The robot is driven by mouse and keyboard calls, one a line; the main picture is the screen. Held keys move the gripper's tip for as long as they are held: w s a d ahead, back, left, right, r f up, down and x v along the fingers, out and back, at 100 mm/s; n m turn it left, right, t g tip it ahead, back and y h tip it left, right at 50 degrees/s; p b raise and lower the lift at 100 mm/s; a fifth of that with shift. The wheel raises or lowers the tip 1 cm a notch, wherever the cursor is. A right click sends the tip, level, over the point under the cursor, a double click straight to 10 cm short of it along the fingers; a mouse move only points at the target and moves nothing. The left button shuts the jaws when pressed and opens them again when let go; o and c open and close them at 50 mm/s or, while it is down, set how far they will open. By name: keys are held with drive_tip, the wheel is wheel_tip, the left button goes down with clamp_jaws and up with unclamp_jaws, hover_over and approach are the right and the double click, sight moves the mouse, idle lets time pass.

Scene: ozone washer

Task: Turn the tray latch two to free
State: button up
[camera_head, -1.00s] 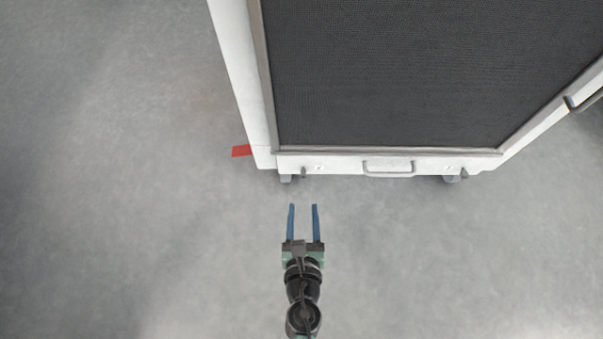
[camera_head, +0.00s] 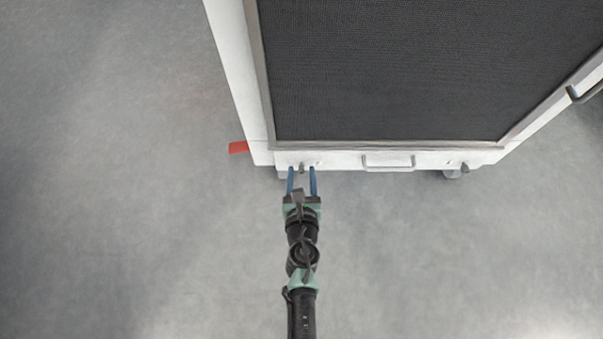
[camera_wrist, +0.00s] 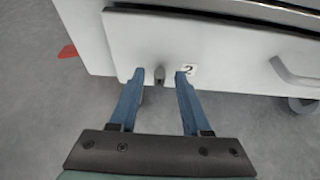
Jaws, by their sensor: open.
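The tray latch two is a small grey knob (camera_wrist: 159,75) on the white front panel of the washer. It sits beside a label with the number 2 (camera_wrist: 188,70) in the wrist view. My gripper (camera_wrist: 161,74) is open, with one blue finger on each side of the latch and nothing visibly gripped. In the head view the latch (camera_head: 302,167) shows between the tips of my gripper (camera_head: 302,169), at the left end of the panel. I cannot tell whether either finger touches the latch or the panel.
The tray's handle (camera_head: 388,162) is to the right of the latch. Another small latch (camera_head: 463,167) is at the panel's right end. A red tab (camera_head: 238,148) lies at the washer's left side. The grey floor (camera_head: 150,240) around my arm is clear.

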clamp_jaws()
idle(0.4)
drive_tip(key=m+y, duration=0.2)
drive_tip(key=shift+d+m+p, duration=0.3)
drive_tip(key=shift+d+f+m+t+y+b, duration=0.1)
drive_tip(key=shift+f+m+t+y+b, duration=0.3)
drive_tip(key=shift+m+y+b, duration=1)
drive_tip(key=shift+d+f+m+t+y+b, duration=0.2)
drive_tip(key=shift+m+t+b, duration=0.6)
drive_tip(key=shift+m, duration=1.4)
drive_tip(key=shift+d+f+m+t+y+b, duration=0.15)
drive_tip(key=shift+m+t+y+b, duration=0.15)
drive_tip(key=shift+m+y+b, duration=0.95)
drive_tip(key=shift+a+m+h, duration=0.1)
drive_tip(key=shift+m+h, duration=0.25)
drive_tip(key=shift+m, duration=0.3)
